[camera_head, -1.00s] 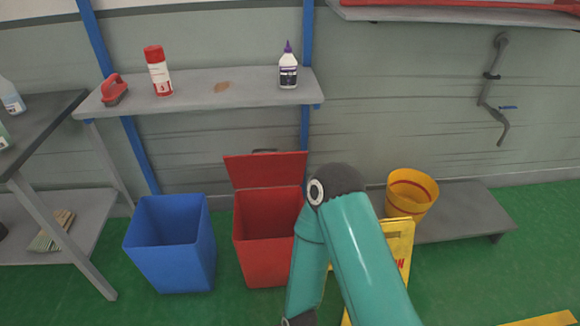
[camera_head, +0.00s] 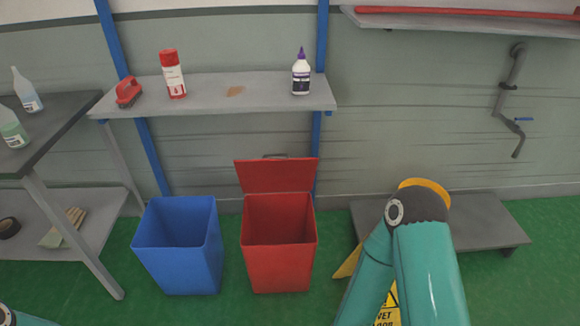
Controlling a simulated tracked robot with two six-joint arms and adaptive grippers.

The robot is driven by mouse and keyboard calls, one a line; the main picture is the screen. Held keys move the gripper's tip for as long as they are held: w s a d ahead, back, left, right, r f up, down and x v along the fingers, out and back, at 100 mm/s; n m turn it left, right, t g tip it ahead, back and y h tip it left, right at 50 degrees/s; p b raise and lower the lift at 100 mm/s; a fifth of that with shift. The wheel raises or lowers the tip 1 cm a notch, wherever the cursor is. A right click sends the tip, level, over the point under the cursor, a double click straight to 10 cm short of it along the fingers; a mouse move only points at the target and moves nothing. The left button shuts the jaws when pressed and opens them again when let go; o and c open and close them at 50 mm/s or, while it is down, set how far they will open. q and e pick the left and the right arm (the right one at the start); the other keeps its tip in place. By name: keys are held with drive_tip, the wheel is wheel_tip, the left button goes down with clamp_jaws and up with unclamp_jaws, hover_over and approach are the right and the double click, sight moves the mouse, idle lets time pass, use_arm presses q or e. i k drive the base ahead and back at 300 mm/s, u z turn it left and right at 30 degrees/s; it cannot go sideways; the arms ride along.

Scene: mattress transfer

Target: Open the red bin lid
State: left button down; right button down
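The red bin (camera_head: 279,268) stands on the green floor near the middle of the head view. Its red lid (camera_head: 277,175) is raised and leans back at the rear edge, with a dark handle on its top edge, so the bin's mouth is open. No gripper touches the lid. My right arm, teal with a dark joint, is to the right of the bin, and its gripper is out of the picture. Only a small part of my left arm shows at the bottom left corner; its gripper is not in view.
An open blue bin (camera_head: 181,268) stands left of the red one. A yellow wet-floor sign (camera_head: 387,308) and yellow bucket (camera_head: 425,186) are partly hidden behind my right arm. A low grey bench (camera_head: 490,225) is at right. A shelf (camera_head: 215,107) with bottles hangs above the bins.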

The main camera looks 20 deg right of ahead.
sight(263, 175)
drive_tip(key=z, duration=0.05)
drive_tip(key=i, duration=1)
drive_tip(key=u, duration=0.05)
